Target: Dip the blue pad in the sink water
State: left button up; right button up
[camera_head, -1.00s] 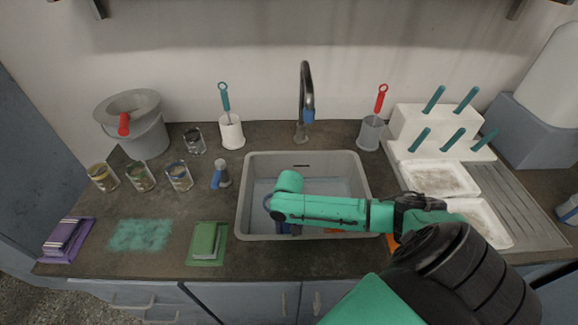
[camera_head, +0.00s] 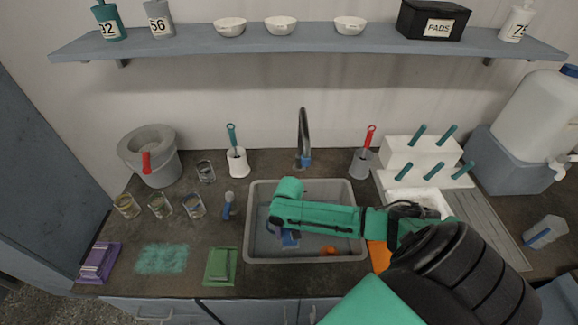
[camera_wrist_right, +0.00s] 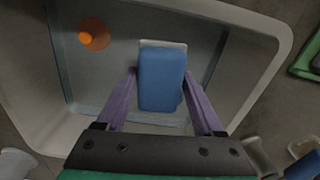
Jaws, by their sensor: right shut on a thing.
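The blue pad (camera_wrist_right: 161,78), with a pale layer at its far edge, is between the purple fingers of my right gripper (camera_wrist_right: 160,92) in the right wrist view. The fingers are shut on its sides. In the head view the pad (camera_head: 290,239) shows partly below my right arm, inside the outline of the grey sink (camera_head: 253,213). The sink holds bluish water (camera_head: 318,190); I cannot tell whether the pad touches it. My right gripper points down into the basin and is mostly hidden by the arm in the head view. My left gripper is not in view.
An orange round thing (camera_head: 329,251) is in the sink near its front. The faucet (camera_head: 304,135) stands behind the sink. Left are a green pad (camera_head: 221,266), a spray of teal marks (camera_head: 162,258), purple pads (camera_head: 97,262) and several jars. A white rack (camera_head: 410,155) stands right.

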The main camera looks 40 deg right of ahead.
notch_tip(320, 180, up, 7)
jog(key=p, duration=0.5)
jog(key=shift+f+p, duration=0.15)
jog(key=shift+p, duration=0.15)
jog(key=shift+f, duration=0.1)
